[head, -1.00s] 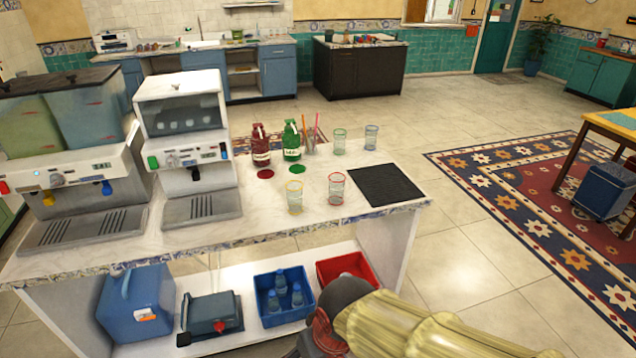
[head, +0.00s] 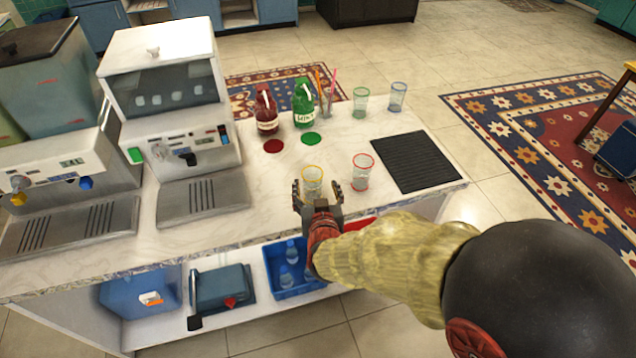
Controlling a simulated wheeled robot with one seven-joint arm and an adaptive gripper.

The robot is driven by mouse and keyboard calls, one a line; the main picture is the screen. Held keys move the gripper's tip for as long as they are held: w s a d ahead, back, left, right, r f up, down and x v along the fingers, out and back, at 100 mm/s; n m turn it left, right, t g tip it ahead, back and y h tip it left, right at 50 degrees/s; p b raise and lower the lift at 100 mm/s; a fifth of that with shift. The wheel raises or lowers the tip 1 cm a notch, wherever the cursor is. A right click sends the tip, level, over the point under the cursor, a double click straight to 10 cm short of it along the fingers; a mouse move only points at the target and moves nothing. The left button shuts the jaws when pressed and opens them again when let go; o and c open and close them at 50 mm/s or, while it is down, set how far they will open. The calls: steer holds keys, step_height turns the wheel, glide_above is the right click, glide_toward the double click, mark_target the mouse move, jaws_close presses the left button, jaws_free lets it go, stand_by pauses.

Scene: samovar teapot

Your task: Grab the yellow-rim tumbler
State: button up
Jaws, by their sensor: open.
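The yellow-rim tumbler (head: 312,180) is a clear glass standing upright on the marble counter, near its front edge. My gripper (head: 317,192) is open, with its two dark fingers pointing at the tumbler from the front. One finger is at the tumbler's left and the other is low at its right. The tumbler's lower part is partly hidden by the gripper. I cannot tell whether the fingers touch the glass.
A red-rim tumbler (head: 361,172) stands close to the right. Green-rim (head: 360,102) and blue-rim (head: 397,97) tumblers stand farther back. Red (head: 266,110) and green (head: 304,104) bottles stand behind. A black mat (head: 413,162) lies right; a dispenser machine (head: 175,110) stands left.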

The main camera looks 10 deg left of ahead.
mark_target(312, 172)
steer(key=b+x, duration=0.2)
steer(key=x, duration=0.4)
steer(key=shift+a+f+b, duration=0.25)
steer(key=shift+b, duration=0.05)
steer(key=shift+w+a, duration=0.25)
steer(key=shift+w, duration=0.3)
steer(key=shift+c, duration=0.2)
steer(key=c, duration=1.1)
steer(key=shift+c, duration=0.7)
